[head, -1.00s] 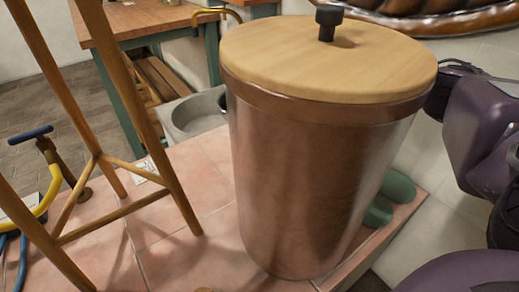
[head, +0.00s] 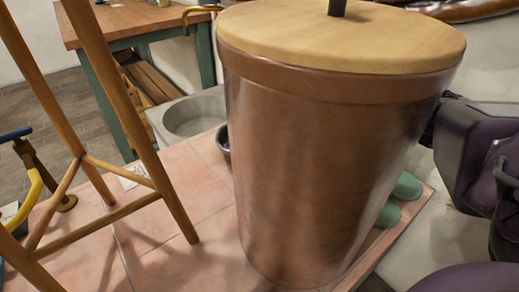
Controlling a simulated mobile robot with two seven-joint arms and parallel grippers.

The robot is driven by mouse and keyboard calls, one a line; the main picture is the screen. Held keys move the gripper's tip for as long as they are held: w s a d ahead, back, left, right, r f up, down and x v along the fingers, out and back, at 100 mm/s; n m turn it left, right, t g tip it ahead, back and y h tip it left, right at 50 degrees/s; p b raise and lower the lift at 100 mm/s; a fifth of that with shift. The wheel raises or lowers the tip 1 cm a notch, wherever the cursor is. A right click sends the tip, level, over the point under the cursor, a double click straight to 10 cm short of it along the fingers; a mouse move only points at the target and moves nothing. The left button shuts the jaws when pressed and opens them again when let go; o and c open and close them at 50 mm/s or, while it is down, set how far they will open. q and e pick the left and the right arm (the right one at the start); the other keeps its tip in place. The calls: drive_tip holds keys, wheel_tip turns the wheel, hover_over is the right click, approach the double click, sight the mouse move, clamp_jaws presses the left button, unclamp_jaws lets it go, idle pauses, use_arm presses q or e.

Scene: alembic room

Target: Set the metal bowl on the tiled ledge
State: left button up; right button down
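A small dark bowl (head: 223,142), possibly the metal bowl, shows only its left edge at the left side of the large copper bin. The bin hides the rest, and I cannot tell its material for sure. The pink tiled ledge (head: 185,262) spreads across the lower part of the head view. The bowl appears to be at the ledge's far side, near a grey basin; its exact support is hidden. My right arm (head: 465,140) comes in at the right edge and reaches toward the bin's far right side; its fingers are not visible. My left gripper is not in view.
The large copper bin (head: 320,180) with a wooden lid (head: 340,40) stands on the tiles and blocks much of the view. Wooden stool legs (head: 125,110) stand left. The grey basin (head: 185,112) and green objects (head: 390,213) flank the bin. Bare tiles lie between stool and bin.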

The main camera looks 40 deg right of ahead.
drive_tip(key=shift+r, duration=0.15)
drive_tip(key=shift+f, duration=0.2)
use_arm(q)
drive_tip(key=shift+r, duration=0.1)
use_arm(e)
drive_tip(key=c, duration=1.1)
unclamp_jaws()
drive_tip(key=shift+r, duration=0.1)
drive_tip(key=shift+r, duration=0.25)
use_arm(q)
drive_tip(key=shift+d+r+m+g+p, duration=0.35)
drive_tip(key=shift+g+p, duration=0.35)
drive_tip(key=shift+p, duration=1.3)
use_arm(e)
drive_tip(key=v, duration=1.1)
drive_tip(key=shift+s+r, duration=0.2)
drive_tip(key=shift+r, duration=0.1)
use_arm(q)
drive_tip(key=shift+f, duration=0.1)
use_arm(e)
drive_tip(key=shift+d, duration=0.1)
